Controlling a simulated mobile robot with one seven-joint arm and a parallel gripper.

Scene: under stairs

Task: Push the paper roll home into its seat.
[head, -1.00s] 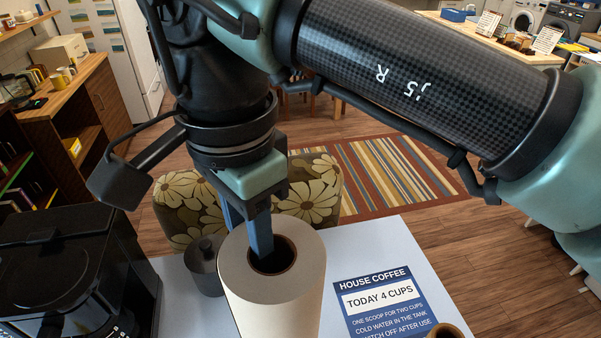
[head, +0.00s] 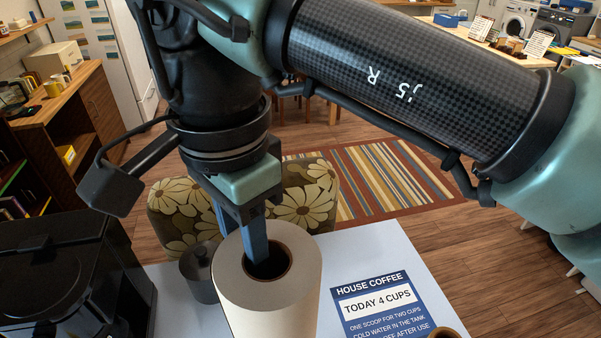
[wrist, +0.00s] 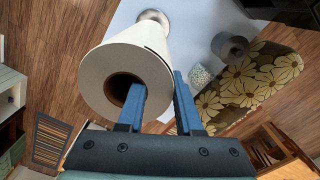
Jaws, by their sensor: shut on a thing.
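The white paper roll (head: 270,308) stands upright at the table's near edge, its dark core open at the top. The roll also fills the upper left of the wrist view (wrist: 125,62). My gripper (head: 243,245) comes down from above. One blue finger is inside the core and the other is outside the roll, so it is shut on the roll's wall; both fingers show in the wrist view (wrist: 159,84). A round metal base (wrist: 155,17) shows past the roll's far end. The roll's lower end is out of frame in the head view, and I cannot tell how it meets the base.
A grey lidded jar (head: 199,277) stands close left of the roll on the white table (head: 370,248). A black coffee machine (head: 60,265) is further left. A blue coffee card (head: 380,304) and a brown cup rim (head: 444,332) are right. A flowered chair (head: 302,205) is behind.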

